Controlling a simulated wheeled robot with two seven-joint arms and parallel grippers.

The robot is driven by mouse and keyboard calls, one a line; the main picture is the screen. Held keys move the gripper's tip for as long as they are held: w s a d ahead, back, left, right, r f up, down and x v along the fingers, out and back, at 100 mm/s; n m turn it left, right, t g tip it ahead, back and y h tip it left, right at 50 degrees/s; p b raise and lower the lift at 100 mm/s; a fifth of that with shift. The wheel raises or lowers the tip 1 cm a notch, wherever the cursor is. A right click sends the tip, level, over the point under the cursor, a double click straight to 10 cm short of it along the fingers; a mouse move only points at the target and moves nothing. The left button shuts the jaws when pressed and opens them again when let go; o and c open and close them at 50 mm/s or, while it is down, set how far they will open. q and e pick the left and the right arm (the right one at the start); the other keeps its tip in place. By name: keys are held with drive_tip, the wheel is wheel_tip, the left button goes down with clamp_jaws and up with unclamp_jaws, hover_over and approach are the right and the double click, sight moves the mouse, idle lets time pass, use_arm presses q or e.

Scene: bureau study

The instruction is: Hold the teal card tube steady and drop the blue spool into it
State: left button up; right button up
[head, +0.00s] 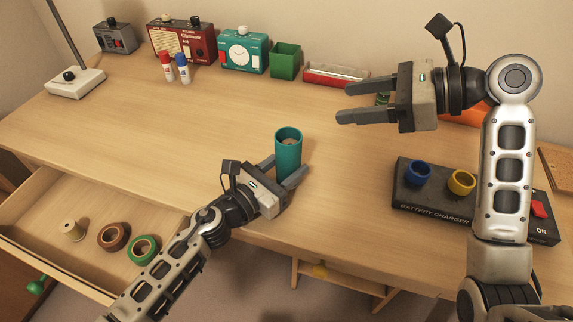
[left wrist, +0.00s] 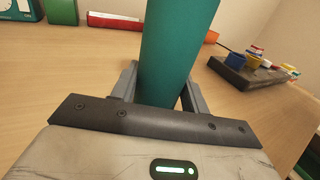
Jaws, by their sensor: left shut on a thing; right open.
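The teal card tube (head: 288,155) stands upright on the desk near its front edge, its open top facing up. My left gripper (head: 284,174) is shut on its lower part; the tube also shows between the fingers in the left wrist view (left wrist: 170,55). A blue spool (head: 418,173) with a hollow top sits on the black battery charger (head: 405,196) at the right, beside a yellow one (head: 461,182). It shows small in the left wrist view (left wrist: 235,60). My right gripper (head: 346,102) is open and empty above the desk, up and left of the charger.
An open drawer (head: 85,270) at the lower left holds a beige spool (head: 72,230) and two tape rolls. The desk's middle left is clear.

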use_arm(q)
drive_tip(key=o, duration=1.1)
drive_tip(key=shift+c, duration=0.2)
drive_tip(key=v, duration=1.2)
drive_tip(key=shift+s, duration=0.1)
